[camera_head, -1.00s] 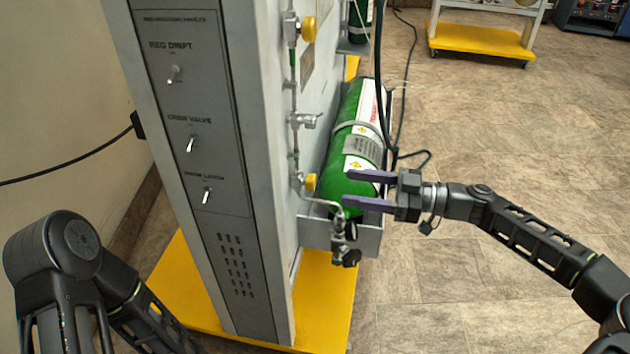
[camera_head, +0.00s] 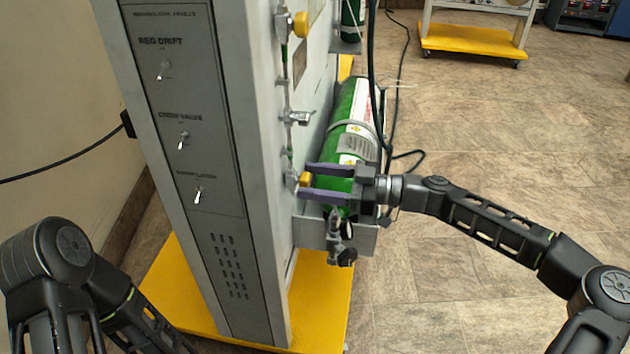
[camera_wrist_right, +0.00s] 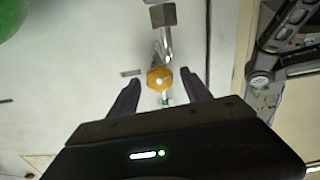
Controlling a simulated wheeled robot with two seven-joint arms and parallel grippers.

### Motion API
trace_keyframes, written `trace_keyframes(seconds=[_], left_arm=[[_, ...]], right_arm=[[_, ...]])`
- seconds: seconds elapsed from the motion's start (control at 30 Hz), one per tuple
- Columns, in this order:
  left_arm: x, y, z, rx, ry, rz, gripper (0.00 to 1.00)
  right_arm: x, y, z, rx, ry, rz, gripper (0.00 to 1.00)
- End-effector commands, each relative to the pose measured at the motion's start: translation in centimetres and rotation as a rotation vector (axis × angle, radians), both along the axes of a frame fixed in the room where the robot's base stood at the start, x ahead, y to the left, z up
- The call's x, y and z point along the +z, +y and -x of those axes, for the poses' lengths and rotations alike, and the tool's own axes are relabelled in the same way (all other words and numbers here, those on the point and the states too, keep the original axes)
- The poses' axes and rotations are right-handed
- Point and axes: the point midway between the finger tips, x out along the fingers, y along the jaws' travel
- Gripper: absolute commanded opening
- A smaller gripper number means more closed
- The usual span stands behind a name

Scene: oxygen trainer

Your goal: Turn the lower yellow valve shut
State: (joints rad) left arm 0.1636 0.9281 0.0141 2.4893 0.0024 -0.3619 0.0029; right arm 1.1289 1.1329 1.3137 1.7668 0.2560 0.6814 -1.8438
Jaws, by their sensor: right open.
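The lower yellow valve (camera_head: 305,179) is a small knob on the side of the grey panel cabinet, low on the thin pipe line. My right gripper (camera_head: 307,181) reaches in from the right, its purple fingers open. Its fingertips lie one above and one below the knob in the head view. In the right wrist view the yellow knob (camera_wrist_right: 159,79) sits between the tips of the open fingers (camera_wrist_right: 160,76), with gaps on both sides. I see no contact. My left arm shows at lower left, but its gripper is not in view.
A green cylinder (camera_head: 350,116) lies strapped behind my right gripper. An upper yellow valve (camera_head: 301,24) and a metal lever fitting (camera_head: 298,117) are above on the pipe. A black fitting (camera_head: 342,255) hangs below. A dark hose (camera_head: 378,110) runs down nearby. Floor at right is open.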

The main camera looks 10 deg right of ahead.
Motion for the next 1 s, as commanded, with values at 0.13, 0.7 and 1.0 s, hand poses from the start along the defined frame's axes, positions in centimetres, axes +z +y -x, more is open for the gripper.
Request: trace_keyframes(seconds=[0.13, 0.7, 1.0], left_arm=[[0.01, -0.01, 0.0, 0.0, 0.0, 0.0, 0.57], [0.01, -0.02, 0.01, 0.0, 0.0, 0.0, 0.57], [0.06, -0.02, 0.02, -0.001, 0.001, 0.0, 0.57]], right_arm=[[0.0, -0.03, 0.01, 0.0, 0.0, 0.0, 0.5], [0.0, -0.04, 0.0, 0.0, 0.0, 0.0, 0.04], [0.02, -0.05, 0.0, 0.0, 0.007, -0.002, 0.0]])
